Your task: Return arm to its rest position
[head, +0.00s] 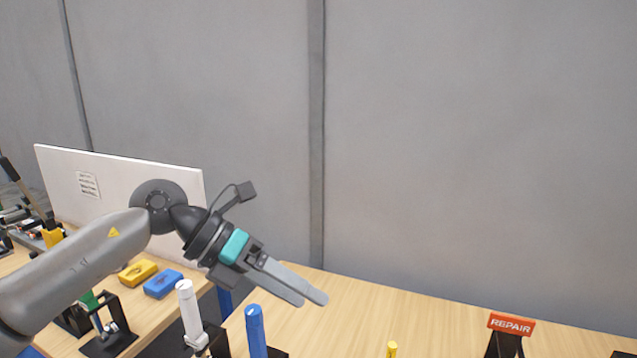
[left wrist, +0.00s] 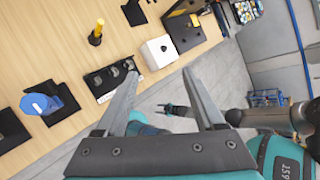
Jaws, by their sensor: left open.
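My left arm comes in from the left in the head view, and its gripper (head: 312,299) is in the air above the wooden table. The two fingers are apart with nothing between them. In the left wrist view the same gripper (left wrist: 160,88) shows its two fingers spread and empty, with the table and floor beyond. My right gripper is not in the head view. In the left wrist view a small dark gripper (left wrist: 178,110) shows beyond the fingers, low over the floor; it looks like my right one, too small to read its jaws.
A blue cylinder (head: 256,330) and a white one (head: 190,312) stand upright below the left arm. Yellow (head: 138,273) and blue (head: 163,284) blocks lie by a white panel (head: 120,185). A red REPAIR sign (head: 511,324) stands at right. The table's middle (head: 360,310) looks clear.

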